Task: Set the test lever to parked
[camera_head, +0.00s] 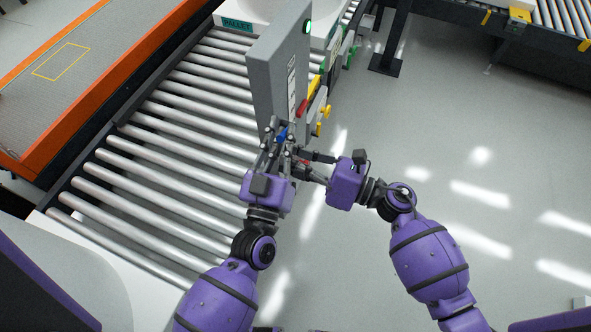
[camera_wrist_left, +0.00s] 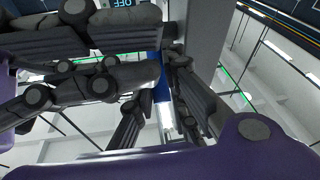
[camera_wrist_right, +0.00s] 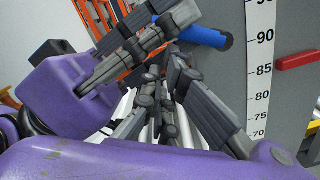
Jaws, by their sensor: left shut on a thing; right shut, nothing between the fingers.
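A blue bar-like handle (camera_head: 282,134), apparently the test lever, sticks out at the lower front of a grey panel (camera_head: 268,75). My left gripper (camera_head: 275,140) is shut on the blue handle. The handle (camera_wrist_right: 208,37) also shows in the right wrist view, its rounded end beyond the left fingers, and partly in the left wrist view (camera_wrist_left: 164,92). An "OFF" label (camera_wrist_left: 122,3) shows upside down there. I see no readable parked mark. My right gripper (camera_head: 302,163) is shut and empty, close beside the left fingers; whether they touch is unclear.
A white number scale (camera_wrist_right: 260,70) runs along the panel, with a red bar (camera_wrist_right: 298,60) beside it. A roller conveyor (camera_head: 160,140) lies left; open floor (camera_head: 460,150) lies right.

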